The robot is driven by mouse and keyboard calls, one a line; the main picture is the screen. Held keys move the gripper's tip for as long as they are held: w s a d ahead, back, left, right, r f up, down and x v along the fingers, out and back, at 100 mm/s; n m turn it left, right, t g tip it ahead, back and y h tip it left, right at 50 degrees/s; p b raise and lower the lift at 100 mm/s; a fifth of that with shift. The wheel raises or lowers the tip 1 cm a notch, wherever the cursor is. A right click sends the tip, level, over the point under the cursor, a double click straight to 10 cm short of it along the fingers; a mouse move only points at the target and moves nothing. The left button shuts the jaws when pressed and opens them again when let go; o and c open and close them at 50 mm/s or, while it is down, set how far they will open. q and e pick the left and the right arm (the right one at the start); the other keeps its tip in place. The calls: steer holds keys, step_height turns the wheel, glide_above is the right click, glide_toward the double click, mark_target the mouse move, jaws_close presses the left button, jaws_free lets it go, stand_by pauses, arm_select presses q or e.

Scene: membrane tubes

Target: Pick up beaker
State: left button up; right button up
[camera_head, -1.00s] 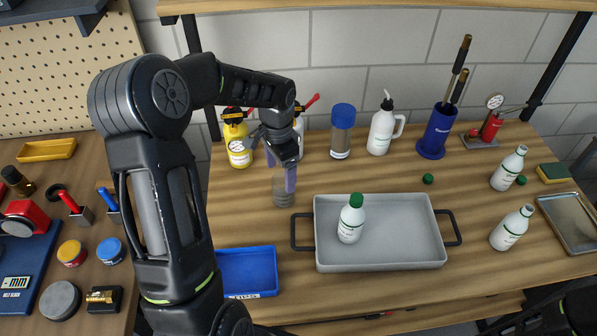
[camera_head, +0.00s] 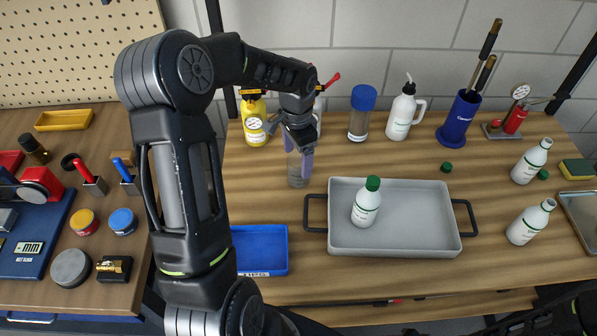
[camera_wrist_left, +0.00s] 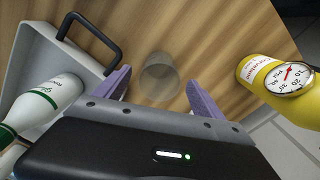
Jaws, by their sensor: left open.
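The beaker (camera_head: 297,172) is a clear, colourless cup standing upright on the wooden table, left of the grey tray. It also shows in the left wrist view (camera_wrist_left: 160,77), seen from above. My left gripper (camera_head: 301,163) is at the beaker, with its purple fingers pointing down at it. In the left wrist view the two fingers (camera_wrist_left: 160,88) are spread apart, one on each side of the beaker, with gaps visible. The arm and fingers hide part of the beaker in the head view. My right gripper is not in view.
A grey tray (camera_head: 395,247) with a green-capped bottle (camera_head: 366,203) stands to the right. A blue bin (camera_head: 260,262) is in front. A yellow gauge bottle (camera_head: 254,120) and a blue-lidded jar (camera_head: 360,118) stand behind. Bare table lies between the tray and the back bottles.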

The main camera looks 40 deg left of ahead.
arm_select(q)
step_height(320, 180, down, 5)
steer(key=b, duration=0.3)
steer(key=shift+w+d+f, duration=0.1)
steer(key=shift+w, duration=0.05)
steer(key=shift+c, duration=0.6)
steer(key=c, duration=1.3)
